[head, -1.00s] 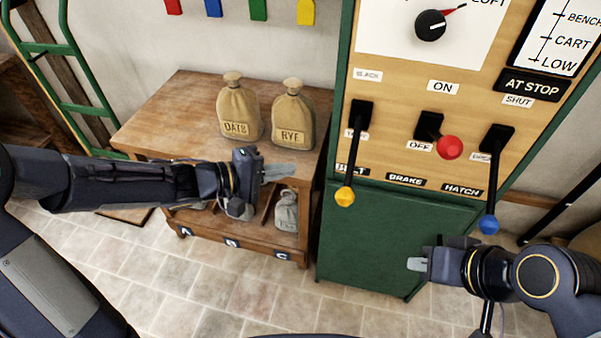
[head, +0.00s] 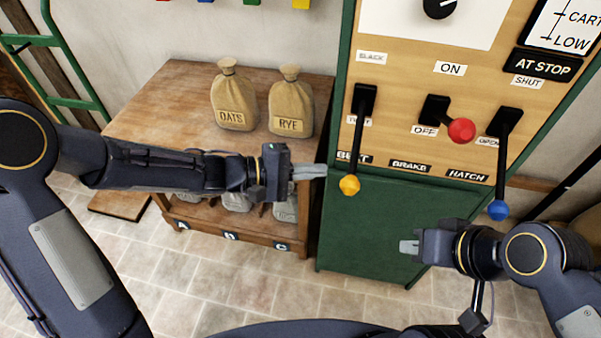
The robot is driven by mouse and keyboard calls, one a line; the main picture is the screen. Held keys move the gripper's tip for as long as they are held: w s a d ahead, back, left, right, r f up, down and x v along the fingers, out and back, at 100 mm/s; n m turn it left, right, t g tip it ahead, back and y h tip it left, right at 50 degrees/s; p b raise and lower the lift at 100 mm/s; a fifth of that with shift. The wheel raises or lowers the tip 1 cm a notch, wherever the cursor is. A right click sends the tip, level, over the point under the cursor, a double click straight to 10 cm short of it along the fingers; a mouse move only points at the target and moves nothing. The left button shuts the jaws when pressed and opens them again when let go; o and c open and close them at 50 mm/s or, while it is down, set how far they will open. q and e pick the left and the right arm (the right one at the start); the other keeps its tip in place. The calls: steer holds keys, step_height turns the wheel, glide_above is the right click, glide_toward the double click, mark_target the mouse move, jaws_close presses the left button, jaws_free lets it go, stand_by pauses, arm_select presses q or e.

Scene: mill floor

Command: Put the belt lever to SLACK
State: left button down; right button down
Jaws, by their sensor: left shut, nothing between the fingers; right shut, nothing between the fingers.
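The belt lever (head: 359,138) has a black slot plate, a black shaft and a yellow knob (head: 350,185). It points down, with the knob below the BELT label (head: 355,157). The SLACK label (head: 372,58) is above its slot, and the lower label is partly hidden by the shaft. My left gripper (head: 322,171) is shut and empty, its fingertips just left of the yellow knob in the picture; I cannot tell the gap in depth. My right gripper (head: 404,247) is shut and empty in front of the green cabinet front, below the levers.
The brake lever's red knob (head: 461,131) and the hatch lever's blue knob (head: 498,210) are to the right on the panel (head: 440,100). A wooden table (head: 170,105) with sacks marked OATS (head: 234,98) and RYE (head: 291,105) stands left of the green cabinet (head: 365,225).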

mark_target(357, 145)
arm_select(q)
steer(key=s+d, duration=0.1)
steer(key=s+d+b, duration=0.1)
steer(key=d, duration=0.1)
steer(key=s+d, duration=0.1)
steer(key=shift+d+r+b, duration=0.2)
steer(key=shift+r+b, duration=0.15)
